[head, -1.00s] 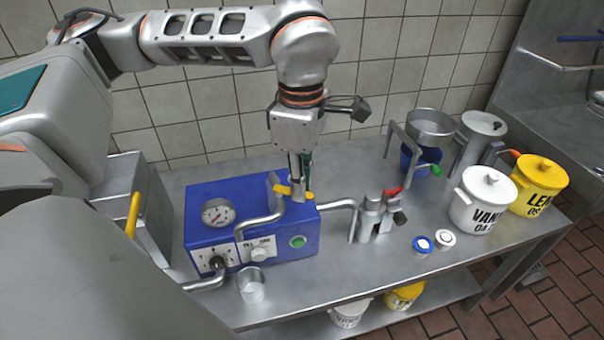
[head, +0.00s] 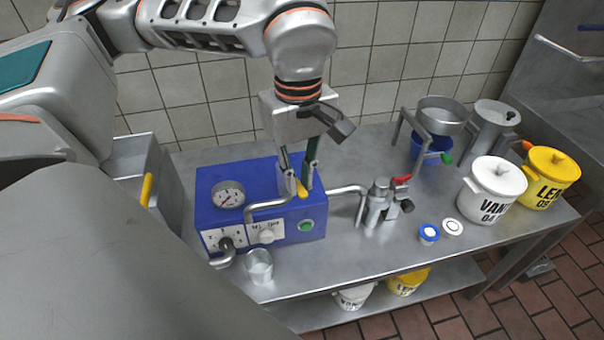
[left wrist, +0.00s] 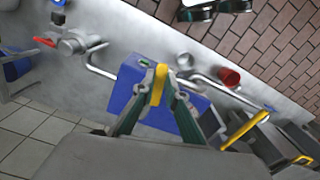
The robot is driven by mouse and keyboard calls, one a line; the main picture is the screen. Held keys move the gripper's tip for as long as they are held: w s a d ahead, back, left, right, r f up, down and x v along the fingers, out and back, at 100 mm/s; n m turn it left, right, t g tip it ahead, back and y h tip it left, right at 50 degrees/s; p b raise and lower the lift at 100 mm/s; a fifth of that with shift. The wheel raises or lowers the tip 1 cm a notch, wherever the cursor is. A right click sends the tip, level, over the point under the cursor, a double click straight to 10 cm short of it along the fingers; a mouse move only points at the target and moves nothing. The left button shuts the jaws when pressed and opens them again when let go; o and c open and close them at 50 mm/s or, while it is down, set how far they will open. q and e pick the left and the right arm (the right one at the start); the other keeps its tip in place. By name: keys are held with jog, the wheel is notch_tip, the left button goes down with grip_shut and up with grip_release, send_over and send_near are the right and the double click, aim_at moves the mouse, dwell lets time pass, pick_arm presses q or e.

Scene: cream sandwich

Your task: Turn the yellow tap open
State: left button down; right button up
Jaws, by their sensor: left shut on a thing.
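The yellow tap handle (head: 301,189) is on top of the blue machine (head: 316,215), at the base of a bent metal pipe. My left gripper (head: 303,178) reaches down onto it from above, its two fingers on either side of the handle. In the left wrist view the yellow handle (left wrist: 158,84) stands between the fingertips, and the gripper is shut on it. The handle now points toward the front of the machine. The fingers hide part of it. My right gripper is in no view.
A metal fixture with a red lever (head: 381,203) stands right of the machine. A metal cup (head: 260,267) is in front of it. White (head: 490,190) and yellow (head: 550,178) lidded pots stand at the right. Two small round containers sit near the front edge.

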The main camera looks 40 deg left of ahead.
pick_arm(q)
jog(key=shift+r, duration=0.1)
dwell(0.5)
jog(key=c, duration=2)
grip_release()
jog(key=shift+c, duration=0.2)
notch_tip(320, 180, up, 12)
jog(key=shift+s, duration=0.15)
